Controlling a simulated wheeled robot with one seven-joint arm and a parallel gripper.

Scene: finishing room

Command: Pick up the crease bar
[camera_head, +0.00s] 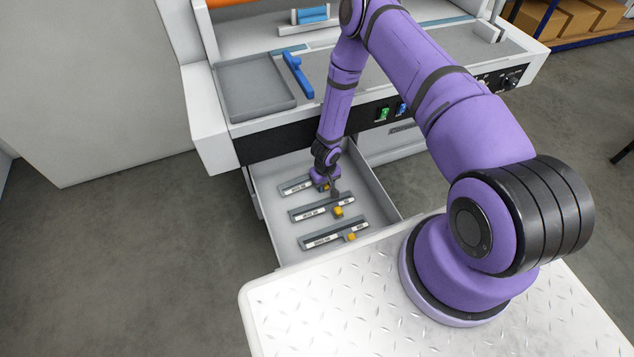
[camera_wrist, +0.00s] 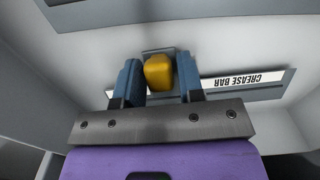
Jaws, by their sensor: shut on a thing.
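The crease bar (camera_wrist: 243,80) is a flat grey bar with a white label reading "CREASE BAR", upside down in the wrist view, and a yellow knob (camera_wrist: 158,72) on it. In the head view it is the farthest bar (camera_head: 294,187) in the open drawer, partly hidden by my gripper (camera_head: 328,186). My gripper's two blue fingers are shut on the yellow knob, one on each side. I cannot tell whether the bar is clear of the drawer floor.
Two similar bars with yellow knobs, a middle one (camera_head: 313,210) and a nearer one (camera_head: 324,238), lie in the drawer (camera_head: 382,195). Drawer walls surround them. Above are a grey tray (camera_head: 252,88) and a blue-handled tool (camera_head: 297,73) on the machine top.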

